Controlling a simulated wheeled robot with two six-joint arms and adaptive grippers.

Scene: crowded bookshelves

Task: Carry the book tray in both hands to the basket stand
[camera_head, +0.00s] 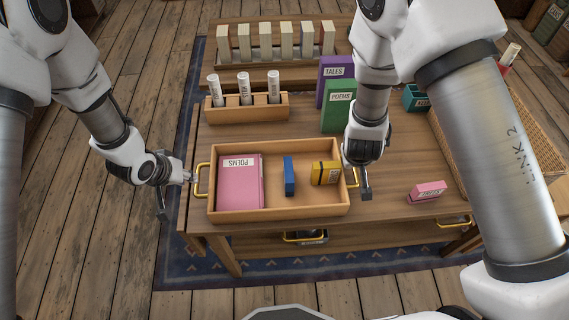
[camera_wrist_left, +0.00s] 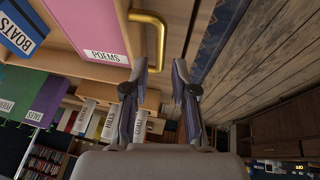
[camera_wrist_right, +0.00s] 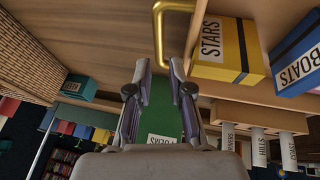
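The book tray (camera_head: 282,213) is a shallow wooden box on the table, with a brass handle at each end. It holds a pink POEMS book (camera_head: 238,185), a small blue book (camera_head: 289,176) and a yellow book (camera_head: 325,173). My left gripper (camera_head: 186,178) is open at the left handle (camera_head: 201,180); in the left wrist view the handle (camera_wrist_left: 160,45) lies in line with the gap between the fingertips. My right gripper (camera_head: 362,184) is open at the right handle; in the right wrist view that handle (camera_wrist_right: 158,35) lies ahead of the finger gap. The basket stand is not clearly identifiable.
A wooden holder (camera_head: 247,111) with white rolls stands behind the tray. Purple TALES (camera_head: 334,75) and green POEMS (camera_head: 338,108) books stand behind its right end. A pink book (camera_head: 427,191) lies to the right. A wicker basket (camera_head: 505,130) is at the table's right side.

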